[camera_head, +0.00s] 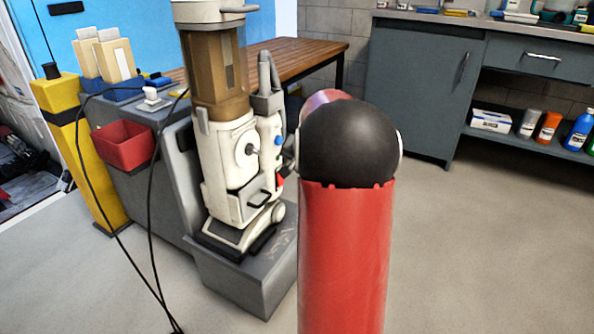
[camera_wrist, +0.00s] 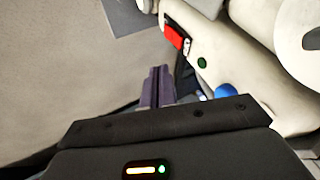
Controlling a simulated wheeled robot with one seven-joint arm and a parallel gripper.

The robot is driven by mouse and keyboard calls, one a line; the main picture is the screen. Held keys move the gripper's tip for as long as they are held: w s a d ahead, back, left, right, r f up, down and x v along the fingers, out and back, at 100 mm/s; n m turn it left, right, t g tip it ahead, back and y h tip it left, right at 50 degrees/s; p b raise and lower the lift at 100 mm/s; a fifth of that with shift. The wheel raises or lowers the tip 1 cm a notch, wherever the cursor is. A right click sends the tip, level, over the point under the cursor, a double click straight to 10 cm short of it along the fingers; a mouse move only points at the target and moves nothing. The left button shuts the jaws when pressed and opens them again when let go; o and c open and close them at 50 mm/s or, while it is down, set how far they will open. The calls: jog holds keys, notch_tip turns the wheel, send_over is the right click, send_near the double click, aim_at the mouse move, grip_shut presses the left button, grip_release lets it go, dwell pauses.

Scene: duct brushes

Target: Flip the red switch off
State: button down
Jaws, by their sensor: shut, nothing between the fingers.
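The red switch (camera_wrist: 174,37) is on the white body of an upright machine (camera_head: 229,165) that looks like a vacuum cleaner. In the head view a small part of the red switch (camera_head: 281,180) shows at the machine's right edge, beside my arm. My gripper (camera_wrist: 158,82) is shut and empty in the wrist view, its fingertips a short way below the switch and apart from it. In the head view my red and black arm hides the gripper. Which way the switch is set cannot be told.
A green button (camera_wrist: 202,63) and a blue knob (camera_wrist: 226,91) sit near the switch. The machine stands on a grey plinth (camera_head: 240,284). A red bin (camera_head: 124,147), a yellow post (camera_head: 88,165) and hanging black cables are at left. The floor at right is clear.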

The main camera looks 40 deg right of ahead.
jog(key=v, duration=0.5)
jog(key=shift+w+a+r+p, duration=0.2)
jog(key=shift+w+r+p, duration=0.05)
jog(key=shift+w+p, duration=0.05)
jog(key=s+a+r+n+y+p, duration=0.1)
jog(key=s+a+r+n+p, duration=0.2)
jog(key=a, duration=0.6)
jog(key=s+a+r+n+y+p, duration=0.15)
jog(key=s+a+r, duration=0.35)
jog(key=a, duration=0.5)
jog(key=s+a+n+p, duration=0.1)
jog(key=s+a+n, duration=0.2)
jog(key=s+a, duration=0.2)
jog(key=s+a+n+g+p, duration=0.1)
jog(key=s+a+n, duration=0.3)
jog(key=s, duration=0.7)
jog(key=shift+s+a+r+p, duration=0.2)
jog(key=shift+s+a+p, duration=0.1)
jog(key=shift+a, duration=0.8)
